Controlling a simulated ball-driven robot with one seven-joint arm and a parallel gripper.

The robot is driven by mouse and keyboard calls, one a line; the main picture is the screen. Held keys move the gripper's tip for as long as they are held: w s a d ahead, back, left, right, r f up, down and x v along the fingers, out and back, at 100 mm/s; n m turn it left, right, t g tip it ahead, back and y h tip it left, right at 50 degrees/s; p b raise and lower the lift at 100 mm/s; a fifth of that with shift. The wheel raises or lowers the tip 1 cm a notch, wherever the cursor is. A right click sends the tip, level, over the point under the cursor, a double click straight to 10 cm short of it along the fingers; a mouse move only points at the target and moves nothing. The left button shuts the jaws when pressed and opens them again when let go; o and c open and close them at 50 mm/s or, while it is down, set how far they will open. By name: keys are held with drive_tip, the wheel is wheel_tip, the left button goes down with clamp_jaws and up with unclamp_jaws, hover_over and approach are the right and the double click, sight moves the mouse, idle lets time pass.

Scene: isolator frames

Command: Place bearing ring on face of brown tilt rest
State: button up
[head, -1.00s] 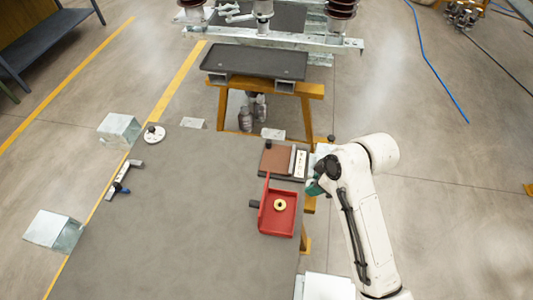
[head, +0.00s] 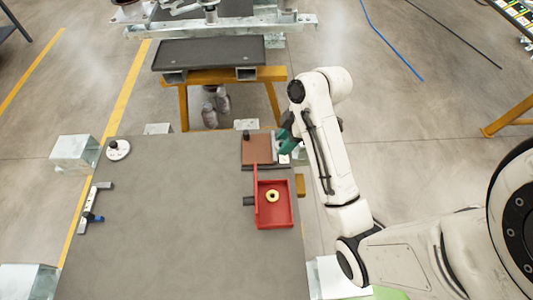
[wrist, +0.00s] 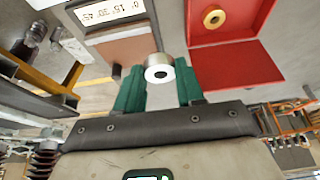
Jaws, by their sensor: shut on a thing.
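The brown tilt rest (head: 257,149) lies at the far right of the grey table in the head view. In the wrist view its brown face (wrist: 122,50) and angle scale (wrist: 106,11) show at the upper left. My gripper (head: 284,141), with green fingers, is over the rest's right side in the head view.
A red tray (head: 286,222) with a brass ring (head: 272,196) stands close in front of the rest. A white disc with a black knob (head: 118,149) and a clamp-like tool (head: 92,212) lie at the table's left. The table's middle is clear.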

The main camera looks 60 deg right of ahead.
hover_over(264, 154)
drive_tip(key=s, duration=0.1)
drive_tip(key=f, duration=0.6)
drive_tip(key=shift+d+f, duration=0.25)
drive_tip(key=shift+d, duration=0.1)
drive_tip(key=shift+f+p, duration=0.4)
drive_tip(key=shift+f, duration=1.15)
drive_tip(key=shift+f, duration=0.1)
drive_tip(key=o, duration=1.1)
